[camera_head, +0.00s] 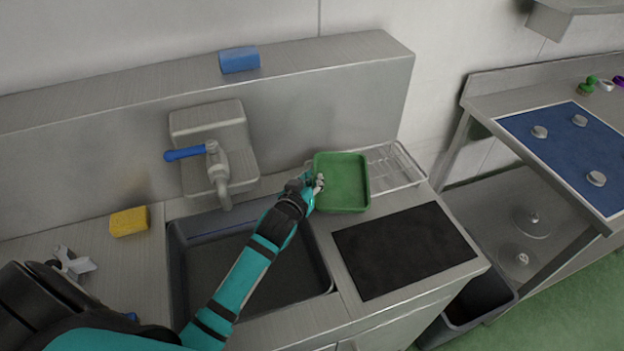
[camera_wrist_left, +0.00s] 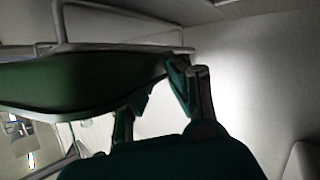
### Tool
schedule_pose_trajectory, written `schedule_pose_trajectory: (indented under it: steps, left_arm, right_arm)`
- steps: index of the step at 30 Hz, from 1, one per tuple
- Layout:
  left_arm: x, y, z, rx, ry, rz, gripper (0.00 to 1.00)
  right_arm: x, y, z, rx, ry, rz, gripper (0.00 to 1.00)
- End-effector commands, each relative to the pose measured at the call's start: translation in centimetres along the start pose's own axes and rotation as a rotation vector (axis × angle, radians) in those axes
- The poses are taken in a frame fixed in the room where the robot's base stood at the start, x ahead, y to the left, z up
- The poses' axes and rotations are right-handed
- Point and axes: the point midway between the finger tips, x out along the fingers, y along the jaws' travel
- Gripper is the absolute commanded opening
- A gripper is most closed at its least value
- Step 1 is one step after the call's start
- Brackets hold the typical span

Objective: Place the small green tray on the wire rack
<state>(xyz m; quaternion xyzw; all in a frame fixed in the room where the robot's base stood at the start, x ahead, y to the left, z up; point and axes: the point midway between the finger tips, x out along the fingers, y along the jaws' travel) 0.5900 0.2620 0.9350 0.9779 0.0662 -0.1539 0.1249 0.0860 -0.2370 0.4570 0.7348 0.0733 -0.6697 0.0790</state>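The small green tray (camera_head: 342,186) is a shallow square tray with raised walls, empty inside. In the head view it covers the left part of the wire rack (camera_head: 402,168), whose right end shows beside it. I cannot tell whether the tray rests on the rack or hangs just above it. My left gripper (camera_head: 316,186) is at the tray's left wall and looks shut on it. In the left wrist view the tray (camera_wrist_left: 80,85) runs up to the fingers (camera_wrist_left: 165,90), and wire bars (camera_wrist_left: 120,45) show behind it.
A dark mat (camera_head: 403,250) lies in front of the tray and rack. The sink (camera_head: 180,270) is to the left, with a blue-handled tap (camera_head: 217,170). A yellow sponge (camera_head: 129,221) lies left of the sink; a blue item (camera_head: 239,60) sits on the ledge.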

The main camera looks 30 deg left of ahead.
Motion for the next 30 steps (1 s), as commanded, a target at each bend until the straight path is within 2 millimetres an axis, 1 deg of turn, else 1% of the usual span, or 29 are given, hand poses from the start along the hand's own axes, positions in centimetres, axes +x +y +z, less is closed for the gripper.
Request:
schedule_pose_trajectory:
  steps: [1, 3, 11, 12, 14, 17, 24, 27, 30]
  left_arm:
    - [0.0, 0.0, 0.1, 0.000, -0.001, 0.000, 0.23]
    - [0.0, 0.0, 0.0, 0.000, -0.001, -0.001, 0.29]
    - [-0.1, 0.0, -0.2, 0.001, 0.000, 0.000, 0.29]
    - [-0.1, 0.1, -0.4, 0.001, 0.001, 0.000, 0.29]
    - [-0.7, 0.1, -0.2, 0.000, 0.000, 0.000, 0.29]
    - [-2.1, 0.0, -0.1, -0.001, -0.002, 0.000, 0.29]
    - [-7.2, 0.0, 0.0, -0.001, -0.002, 0.000, 0.29]
    - [-9.2, 0.0, -0.1, -0.001, -0.001, 0.000, 0.29]
    - [-10.7, 0.0, -0.1, 0.000, -0.002, 0.000, 0.29]
  right_arm:
    - [0.0, 0.0, 0.0, 0.000, -0.001, 0.000, 0.00]
    - [0.0, 0.0, 0.0, 0.000, -0.001, 0.000, 0.00]
    - [-0.1, 0.0, 0.0, 0.000, -0.001, 0.000, 0.00]
    - [-0.2, 0.0, 0.0, 0.000, -0.001, 0.000, 0.00]
    - [0.0, 0.0, 0.1, 0.000, -0.001, 0.000, 0.00]
    - [0.1, 0.0, 0.1, 0.000, -0.001, 0.000, 0.00]
    - [0.7, -0.1, 0.1, 0.000, -0.001, -0.001, 0.00]
    - [0.9, -0.1, 0.1, 0.000, -0.001, -0.002, 0.00]
    - [1.0, -0.2, 0.1, 0.001, -0.001, -0.003, 0.00]
